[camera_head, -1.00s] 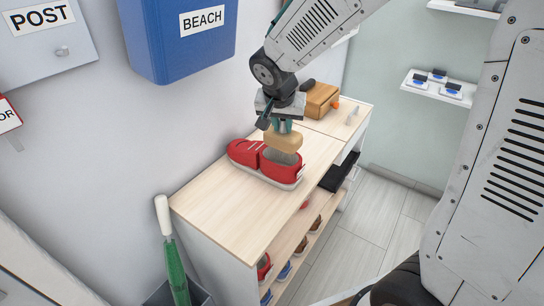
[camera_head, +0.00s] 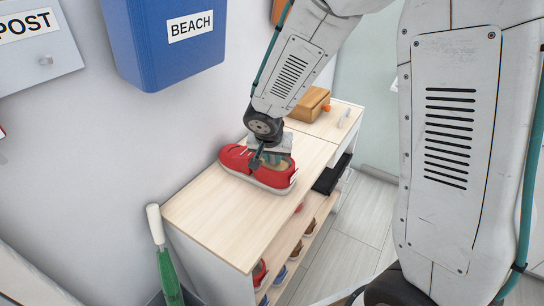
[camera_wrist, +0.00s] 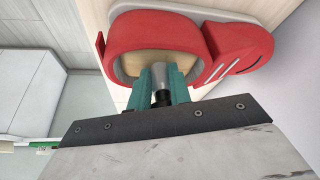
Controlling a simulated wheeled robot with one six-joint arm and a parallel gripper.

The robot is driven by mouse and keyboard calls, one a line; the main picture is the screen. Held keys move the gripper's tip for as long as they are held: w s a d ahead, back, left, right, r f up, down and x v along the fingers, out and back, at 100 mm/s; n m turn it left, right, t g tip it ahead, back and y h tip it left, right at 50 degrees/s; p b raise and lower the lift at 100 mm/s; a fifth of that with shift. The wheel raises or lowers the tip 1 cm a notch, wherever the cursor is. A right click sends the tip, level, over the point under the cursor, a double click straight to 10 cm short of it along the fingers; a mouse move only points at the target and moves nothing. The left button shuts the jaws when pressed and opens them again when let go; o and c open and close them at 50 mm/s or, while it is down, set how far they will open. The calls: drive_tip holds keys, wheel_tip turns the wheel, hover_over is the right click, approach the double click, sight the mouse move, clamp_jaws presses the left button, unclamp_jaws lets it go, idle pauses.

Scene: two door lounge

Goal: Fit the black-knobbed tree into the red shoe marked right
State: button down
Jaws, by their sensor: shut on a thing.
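The red shoe (camera_head: 233,158) sits on top of the pale wooden cabinet; in the wrist view it (camera_wrist: 240,48) fills the top, its opening facing my gripper. The wooden tree (camera_wrist: 145,63) is inside the shoe's opening, with its front part hidden by the red upper. My gripper (camera_wrist: 161,84) has teal fingers shut on the tree's black knob (camera_wrist: 161,98), below a grey metal stem. In the head view my gripper (camera_head: 270,158) is low at the shoe's opening, largely hidden by my wrist. I cannot read a right mark on the shoe.
The cabinet top (camera_head: 215,205) is clear in front of the shoe. A wooden box (camera_head: 308,104) stands behind it. A blue BEACH bin (camera_head: 170,40) hangs on the wall. Several shoes lie on the shelf below (camera_head: 290,250). A green-and-white handled thing (camera_head: 165,255) stands at the front left.

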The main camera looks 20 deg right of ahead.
drive_tip(key=c, duration=1.3)
unclamp_jaws()
drive_tip(key=shift+f, duration=0.1)
drive_tip(key=v, duration=1.2)
drive_tip(key=s+d+r+n+g, duration=0.1)
drive_tip(key=s+d+r+n, duration=0.1)
drive_tip(key=s, duration=0.6)
drive_tip(key=s+d+r+n+g+y, duration=0.1)
drive_tip(key=s+d+r+n, duration=0.1)
drive_tip(key=s, duration=0.6)
drive_tip(key=s+d+r+n+y, duration=0.1)
drive_tip(key=s+r, duration=0.3)
drive_tip(key=s, duration=0.5)
drive_tip(key=shift+d+r+n+g, duration=0.2)
drive_tip(key=shift+d+n+g, duration=0.25)
drive_tip(key=shift+n, duration=0.25)
